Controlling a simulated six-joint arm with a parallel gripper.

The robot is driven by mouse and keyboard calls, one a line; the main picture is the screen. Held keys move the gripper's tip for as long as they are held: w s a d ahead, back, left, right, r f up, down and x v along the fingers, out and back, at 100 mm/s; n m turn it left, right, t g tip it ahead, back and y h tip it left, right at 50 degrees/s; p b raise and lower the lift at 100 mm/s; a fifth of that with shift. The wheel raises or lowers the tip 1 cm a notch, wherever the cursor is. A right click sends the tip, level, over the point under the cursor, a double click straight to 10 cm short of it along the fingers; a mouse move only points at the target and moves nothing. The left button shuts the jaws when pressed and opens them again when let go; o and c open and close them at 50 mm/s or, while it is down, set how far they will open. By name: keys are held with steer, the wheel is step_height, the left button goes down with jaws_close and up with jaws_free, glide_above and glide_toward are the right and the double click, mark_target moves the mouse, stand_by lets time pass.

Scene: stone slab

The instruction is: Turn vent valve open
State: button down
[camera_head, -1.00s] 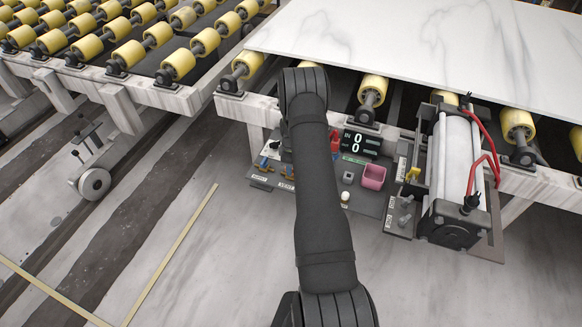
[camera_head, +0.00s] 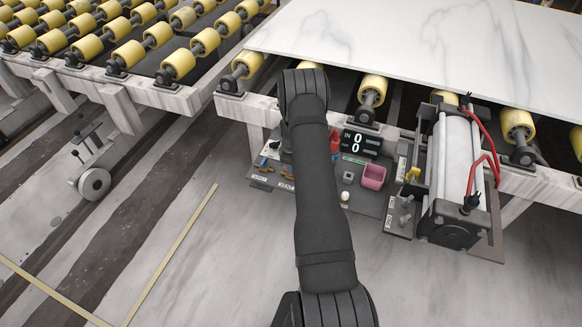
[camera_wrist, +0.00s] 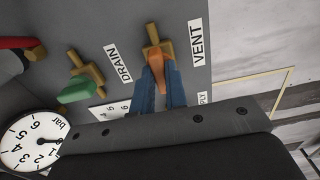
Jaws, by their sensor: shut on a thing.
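The vent valve (camera_wrist: 152,36) is a brass fitting with an orange handle (camera_wrist: 157,76), beside the VENT label (camera_wrist: 197,42) in the wrist view. The handle points from the fitting toward the lower edge of the picture. My gripper (camera_wrist: 159,82) has blue fingers, one on each side of the orange handle, and is shut on it.
A green-handled valve (camera_wrist: 76,88) by the DRAIN label (camera_wrist: 118,63) sits close on the left. A pressure gauge (camera_wrist: 32,142) is at lower left.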

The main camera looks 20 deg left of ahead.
steer(key=c, duration=1.4)
jaws_free()
steer(key=shift+c, duration=0.2)
steer(key=shift+r, duration=0.1)
step_height(320, 180, up, 17)
steer(key=shift+r, duration=0.15)
step_height(320, 180, down, 18)
steer(key=shift+r, duration=0.25)
